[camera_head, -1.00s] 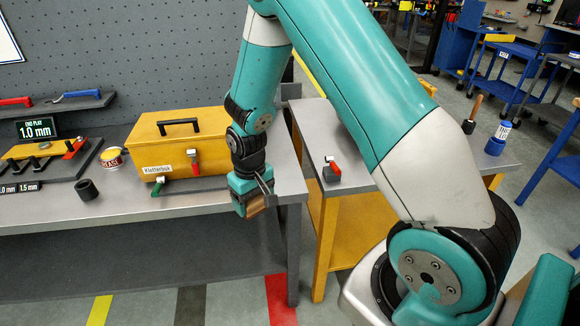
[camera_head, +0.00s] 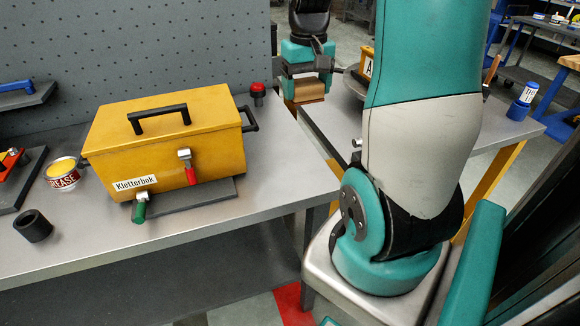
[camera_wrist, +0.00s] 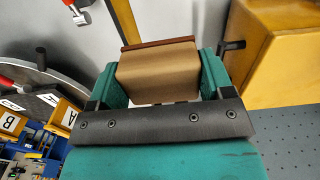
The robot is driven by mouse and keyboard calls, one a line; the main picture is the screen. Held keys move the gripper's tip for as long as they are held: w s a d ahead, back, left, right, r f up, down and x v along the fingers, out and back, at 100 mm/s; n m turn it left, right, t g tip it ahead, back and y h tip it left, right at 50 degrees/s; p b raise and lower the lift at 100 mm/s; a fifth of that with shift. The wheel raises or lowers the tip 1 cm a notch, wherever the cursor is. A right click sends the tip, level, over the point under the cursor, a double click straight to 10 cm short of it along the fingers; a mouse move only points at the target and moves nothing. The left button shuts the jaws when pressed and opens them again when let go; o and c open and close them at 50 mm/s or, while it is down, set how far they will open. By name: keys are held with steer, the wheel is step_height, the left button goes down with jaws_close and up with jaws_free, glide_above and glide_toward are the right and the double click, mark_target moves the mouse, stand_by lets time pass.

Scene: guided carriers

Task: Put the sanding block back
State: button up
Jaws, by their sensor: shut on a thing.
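The sanding block, a tan block with a reddish-brown layer along one side, is held between the fingers of my gripper (camera_head: 307,98). The block (camera_head: 309,91) shows below the fingers in the head view, and the wrist view shows it (camera_wrist: 158,72) between both teal fingers. My gripper is shut on it and is near the back right of the grey bench (camera_head: 228,214), by the gap to the second bench. I cannot tell its height there. No marked place for the block is clear to see.
A yellow toolbox (camera_head: 170,138) with a black handle stands left of my gripper. A red knob (camera_head: 258,93) is behind it. A grey round disc (camera_wrist: 62,90) carries yellow holders lettered A and B. A can (camera_head: 63,174) and black ring (camera_head: 33,226) are at left.

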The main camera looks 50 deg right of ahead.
mark_target(305, 168)
step_height(305, 168, down, 20)
steer(key=shift+s+d+r, duration=0.1)
steer(key=shift+d+r, duration=0.05)
steer(key=shift+r, duration=0.1)
steer(key=shift+b, duration=0.3)
steer(key=shift+f, duration=0.2)
steer(key=o, duration=0.9)
steer(key=shift+r, duration=0.1)
